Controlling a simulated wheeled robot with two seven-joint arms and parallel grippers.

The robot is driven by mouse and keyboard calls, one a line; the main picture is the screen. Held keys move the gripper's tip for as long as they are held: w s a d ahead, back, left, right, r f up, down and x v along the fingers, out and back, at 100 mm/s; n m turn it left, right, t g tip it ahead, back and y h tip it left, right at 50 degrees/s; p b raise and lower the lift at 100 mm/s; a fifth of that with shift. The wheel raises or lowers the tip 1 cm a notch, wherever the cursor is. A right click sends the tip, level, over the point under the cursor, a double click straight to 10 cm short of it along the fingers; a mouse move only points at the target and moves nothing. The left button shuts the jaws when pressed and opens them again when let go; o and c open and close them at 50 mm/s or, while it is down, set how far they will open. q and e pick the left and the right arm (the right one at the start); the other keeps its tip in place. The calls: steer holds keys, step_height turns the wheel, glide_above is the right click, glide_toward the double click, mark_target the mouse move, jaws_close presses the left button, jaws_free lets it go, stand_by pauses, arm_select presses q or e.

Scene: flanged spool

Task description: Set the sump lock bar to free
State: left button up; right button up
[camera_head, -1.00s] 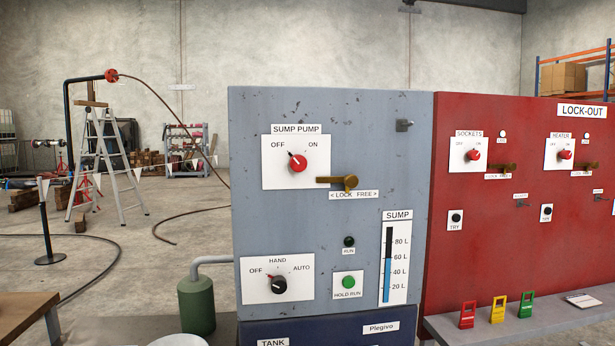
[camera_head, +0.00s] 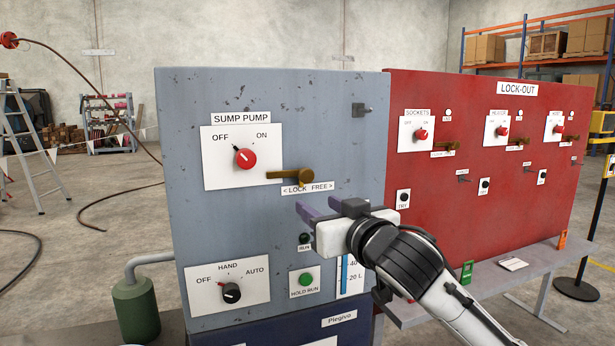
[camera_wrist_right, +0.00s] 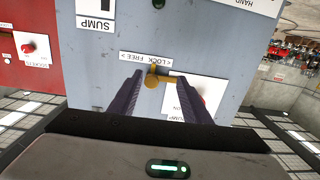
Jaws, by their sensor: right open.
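The sump lock bar (camera_head: 290,176) is a brass bar on the grey panel (camera_head: 270,110), below and right of the red SUMP PUMP knob (camera_head: 245,158). It lies level and points left from its round hub, toward the LOCK side of its label (camera_head: 307,188). The knob's pointer is toward OFF. My right gripper (camera_head: 306,208) is open and empty, just below the bar in the head view. In the right wrist view the picture is upside down; the bar (camera_wrist_right: 153,80) appears between the open fingers (camera_wrist_right: 160,78), with no visible contact. My left gripper is out of view.
A red LOCK-OUT panel (camera_head: 480,130) with similar knobs and bars stands to the right. A grey shelf (camera_head: 490,288) juts out below it. A HAND/AUTO knob (camera_head: 231,293) and green HOLD RUN button (camera_head: 306,279) sit lower on the grey panel.

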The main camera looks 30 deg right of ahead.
mark_target(308, 177)
steer(key=shift+m+h, duration=0.3)
steer(key=shift+h, duration=0.1)
steer(key=w+d+r, duration=0.1)
steer(key=w, duration=0.2)
steer(key=w+d+r+p, duration=0.1)
steer(key=w, duration=0.1)
steer(key=w+d+r+p, duration=0.1)
steer(key=w, duration=0.2)
steer(key=shift+w+d+r, duration=0.1)
steer(key=shift+w+r, duration=0.15)
steer(key=shift+w, duration=0.45)
steer(key=shift+t, duration=0.3)
steer(key=shift+d+f, duration=0.1)
jaws_close()
